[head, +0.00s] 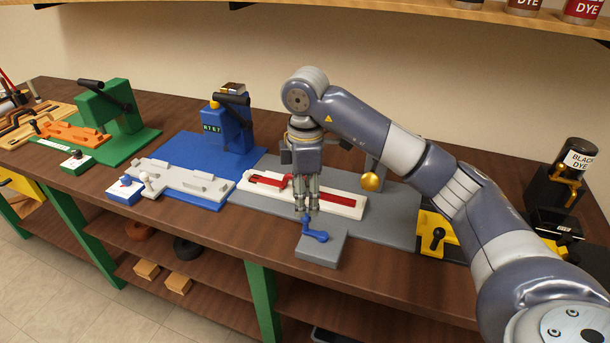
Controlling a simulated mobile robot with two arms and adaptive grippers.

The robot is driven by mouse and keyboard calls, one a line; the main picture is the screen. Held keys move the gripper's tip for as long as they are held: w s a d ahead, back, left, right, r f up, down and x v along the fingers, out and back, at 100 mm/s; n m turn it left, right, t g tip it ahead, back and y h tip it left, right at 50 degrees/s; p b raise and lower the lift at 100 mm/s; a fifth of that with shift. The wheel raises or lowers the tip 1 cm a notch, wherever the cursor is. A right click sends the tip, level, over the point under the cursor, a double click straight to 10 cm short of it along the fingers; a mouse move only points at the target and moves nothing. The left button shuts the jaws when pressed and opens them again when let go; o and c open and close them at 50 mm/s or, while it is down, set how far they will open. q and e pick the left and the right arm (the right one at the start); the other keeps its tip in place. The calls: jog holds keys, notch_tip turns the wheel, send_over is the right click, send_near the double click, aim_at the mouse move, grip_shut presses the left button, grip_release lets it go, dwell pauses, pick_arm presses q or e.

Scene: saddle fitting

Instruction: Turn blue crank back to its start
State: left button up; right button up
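The blue crank (316,234) sits on top of a grey block (323,250) at the front edge of the grey plate (383,226). My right gripper (306,211) points straight down just above and behind the crank. Its fingers look close together, but I cannot tell whether they are open or shut, or whether they touch the crank. My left gripper is not in view.
A white fixture (345,205) with red parts lies behind the crank, with a brass ball (371,182) beside it. A blue station (192,157) and a green station (120,144) stand to the left.

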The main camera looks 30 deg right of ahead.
notch_tip(320, 180, up, 7)
dwell(0.4)
dwell(0.5)
